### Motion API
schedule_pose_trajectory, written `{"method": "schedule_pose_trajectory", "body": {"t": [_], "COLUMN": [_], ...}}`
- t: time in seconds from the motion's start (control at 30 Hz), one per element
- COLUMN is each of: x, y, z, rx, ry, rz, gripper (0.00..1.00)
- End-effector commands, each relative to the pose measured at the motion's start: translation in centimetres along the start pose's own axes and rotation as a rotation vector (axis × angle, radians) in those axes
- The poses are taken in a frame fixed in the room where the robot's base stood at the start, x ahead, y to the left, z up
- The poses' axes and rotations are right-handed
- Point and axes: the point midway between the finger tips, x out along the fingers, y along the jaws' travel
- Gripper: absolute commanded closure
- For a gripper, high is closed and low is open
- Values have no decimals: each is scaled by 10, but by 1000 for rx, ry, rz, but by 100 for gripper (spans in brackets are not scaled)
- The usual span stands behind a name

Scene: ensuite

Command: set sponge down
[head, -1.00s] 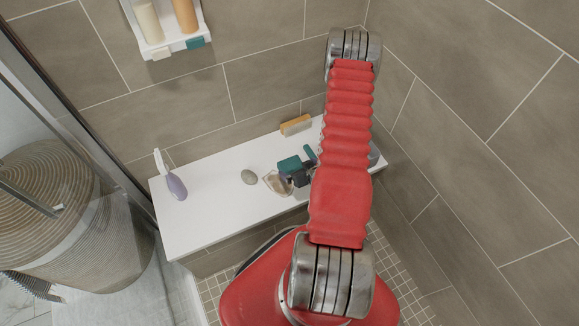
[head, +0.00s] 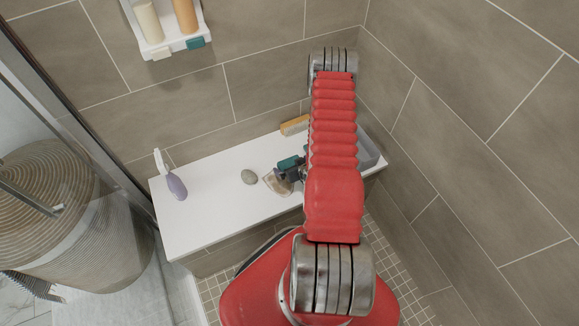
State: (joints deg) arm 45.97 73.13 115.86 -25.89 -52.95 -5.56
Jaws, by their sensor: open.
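My gripper (head: 294,170) is over the white bench, right of its middle, and is partly hidden by my red arm. Its jaws are open. A teal block (head: 289,163) shows right at the gripper; I cannot tell whether it is the sponge or a part of the gripper, nor whether it touches the bench. An orange-tan block with a pale side (head: 295,125) lies at the bench's back edge, apart from the gripper. No other thing is clearly a sponge. The white bench (head: 210,215) runs along the tiled wall.
A purple-handled brush (head: 176,186) lies at the left end. A grey tray (head: 369,152) is at the right end, partly behind my arm. The bench's left half has free room.

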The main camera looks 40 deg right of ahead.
Motion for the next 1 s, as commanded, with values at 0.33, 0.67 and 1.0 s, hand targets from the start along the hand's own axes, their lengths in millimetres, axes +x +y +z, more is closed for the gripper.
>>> {"method": "schedule_pose_trajectory", "body": {"t": [0.33,0.67,1.0], "x": [31,30,30], "y": [-1,-1,-1], "z": [0,0,0], "rx": [-1,0,0], "ry": [0,0,0], "rz": [-1,0,0], "gripper": [0,0,13]}}
